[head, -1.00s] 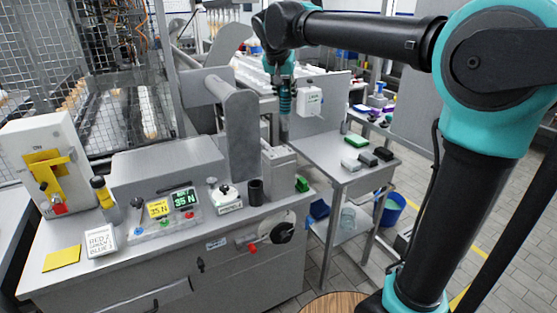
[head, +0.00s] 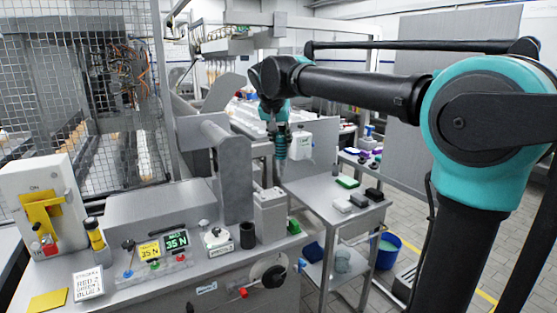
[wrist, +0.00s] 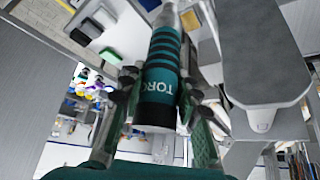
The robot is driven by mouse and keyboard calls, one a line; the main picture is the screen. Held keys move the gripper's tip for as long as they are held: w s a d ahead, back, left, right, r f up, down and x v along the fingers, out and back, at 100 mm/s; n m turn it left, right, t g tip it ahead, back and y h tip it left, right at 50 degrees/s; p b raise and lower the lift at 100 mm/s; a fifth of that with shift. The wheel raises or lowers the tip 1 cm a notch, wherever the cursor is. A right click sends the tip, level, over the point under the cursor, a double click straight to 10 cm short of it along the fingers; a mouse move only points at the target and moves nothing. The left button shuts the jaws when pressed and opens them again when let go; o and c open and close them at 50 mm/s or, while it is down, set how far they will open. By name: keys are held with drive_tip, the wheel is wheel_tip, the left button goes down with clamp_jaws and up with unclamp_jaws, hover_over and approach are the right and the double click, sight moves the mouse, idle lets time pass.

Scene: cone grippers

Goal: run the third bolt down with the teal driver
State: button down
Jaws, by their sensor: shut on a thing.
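My gripper (head: 281,143) is shut on the teal driver (wrist: 163,80), which has dark bands and white lettering on its grip. In the head view the driver (head: 281,150) hangs upright, pointing down, between the grey machine's arm and the grey panel at the back of the side table. In the wrist view my fingers flank the grip, and its grey shaft runs toward the top edge. The driver's tip is hard to make out. I cannot make out any bolt in either view.
The grey rounded machine arm (head: 212,140) stands close left of the driver; it also shows in the wrist view (wrist: 262,50). A white box (head: 299,143) is close on the right. The side table (head: 325,196) holds small green, white and black blocks. A blue bucket (head: 385,251) stands on the floor.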

sight(280, 152)
drive_tip(key=shift+s+d, duration=0.1)
drive_tip(key=shift+s, duration=0.1)
drive_tip(key=shift+w+f, duration=0.1)
drive_tip(key=shift+f, duration=3.65)
idle(1.0)
drive_tip(key=shift+r, duration=0.5)
idle(0.6)
